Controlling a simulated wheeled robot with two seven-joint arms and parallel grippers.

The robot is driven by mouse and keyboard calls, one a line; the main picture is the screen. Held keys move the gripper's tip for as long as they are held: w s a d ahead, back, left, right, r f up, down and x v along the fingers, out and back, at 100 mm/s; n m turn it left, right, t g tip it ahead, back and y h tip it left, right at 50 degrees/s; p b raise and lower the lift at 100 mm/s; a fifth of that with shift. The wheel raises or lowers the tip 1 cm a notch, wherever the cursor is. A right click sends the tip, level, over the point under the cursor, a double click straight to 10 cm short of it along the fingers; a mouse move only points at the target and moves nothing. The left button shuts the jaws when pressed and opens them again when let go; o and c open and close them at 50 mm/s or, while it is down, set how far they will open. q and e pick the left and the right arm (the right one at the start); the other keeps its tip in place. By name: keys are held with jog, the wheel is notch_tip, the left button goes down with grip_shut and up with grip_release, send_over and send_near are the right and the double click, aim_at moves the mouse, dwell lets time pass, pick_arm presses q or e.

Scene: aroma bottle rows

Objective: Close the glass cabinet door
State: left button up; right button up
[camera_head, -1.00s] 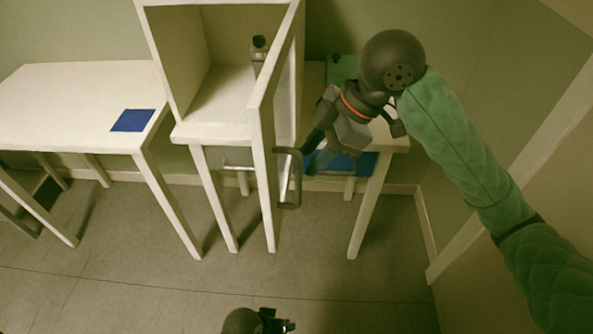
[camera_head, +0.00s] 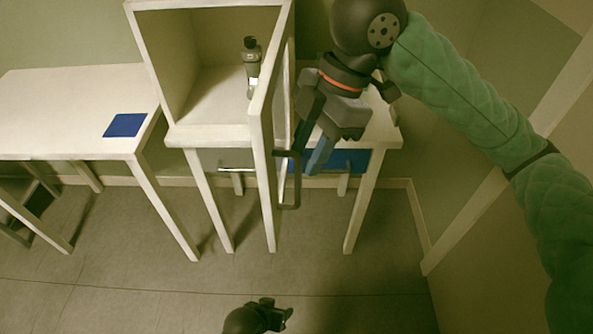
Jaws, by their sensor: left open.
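The glass cabinet door (camera_head: 263,180) has a pale frame and stands open, swung out towards me from the right side of the white cabinet (camera_head: 207,136). Its dark bar handle (camera_head: 294,182) is on the door's right face. My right gripper (camera_head: 308,148) is just right of the door, close above the handle. Its fingers point down, and I cannot tell whether they touch the door or how far apart they are. My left gripper (camera_head: 283,314) is open and empty, low over the floor at the bottom edge.
A dark-capped bottle (camera_head: 251,68) stands inside the cabinet. A white table (camera_head: 70,105) with a blue mat (camera_head: 125,125) is at the left. A blue surface (camera_head: 350,161) shows right of the door. The floor (camera_head: 130,285) in front is clear.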

aim_at(300, 168)
jog(key=shift+x, duration=2.65)
jog(key=shift+c, duration=0.2)
grip_shut()
